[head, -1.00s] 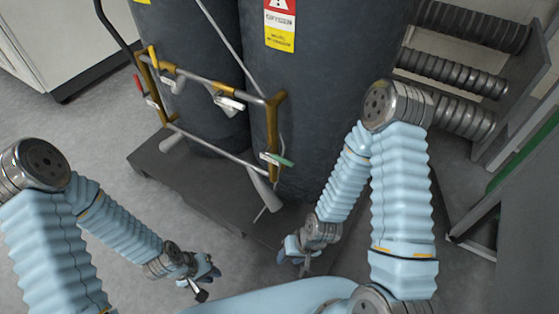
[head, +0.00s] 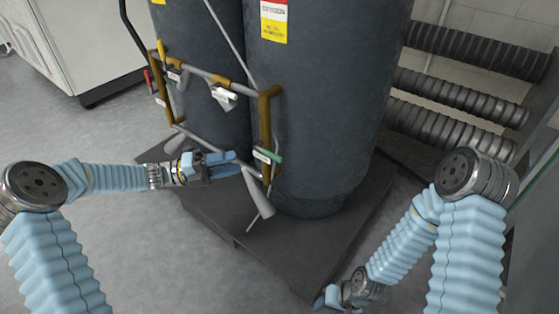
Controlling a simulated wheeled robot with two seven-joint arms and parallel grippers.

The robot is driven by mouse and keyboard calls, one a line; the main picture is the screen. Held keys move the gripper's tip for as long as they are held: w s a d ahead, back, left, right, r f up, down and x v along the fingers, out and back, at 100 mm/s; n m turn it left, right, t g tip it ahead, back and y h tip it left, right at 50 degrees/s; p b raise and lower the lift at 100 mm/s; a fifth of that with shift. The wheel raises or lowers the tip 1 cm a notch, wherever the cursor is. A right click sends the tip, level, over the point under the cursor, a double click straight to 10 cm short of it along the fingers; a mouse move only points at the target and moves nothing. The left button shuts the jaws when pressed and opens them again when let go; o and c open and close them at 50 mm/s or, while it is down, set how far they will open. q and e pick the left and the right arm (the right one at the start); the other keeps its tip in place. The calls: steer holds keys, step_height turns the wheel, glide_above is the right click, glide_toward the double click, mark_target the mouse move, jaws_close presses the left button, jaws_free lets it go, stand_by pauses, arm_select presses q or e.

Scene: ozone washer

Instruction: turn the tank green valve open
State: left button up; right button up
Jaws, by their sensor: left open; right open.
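The green valve handle (head: 268,154) sits at the lower right of the brass and grey pipe frame (head: 264,120), in front of the right dark tank (head: 325,100). My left gripper (head: 232,163) is open, its blue fingers pointing right toward the valve. It looks a short way left of the green handle; the exact depth gap cannot be told. My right gripper (head: 326,300) is at the bottom edge, partly cut off, low and well away from the valve.
A second dark tank (head: 205,60) stands to the left. Both stand on a dark pallet (head: 300,245). A red handle (head: 148,82) and white-tagged valves (head: 222,95) are on the frame. Ribbed grey hoses (head: 460,95) line the right wall. Grey floor at left is free.

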mark_target(273, 156)
arm_select(q)
steer(key=b+x, duration=0.1)
steer(key=x, duration=1.1)
steer(key=shift+f+b, duration=0.1)
steer(key=shift+b, duration=0.3)
jaws_close()
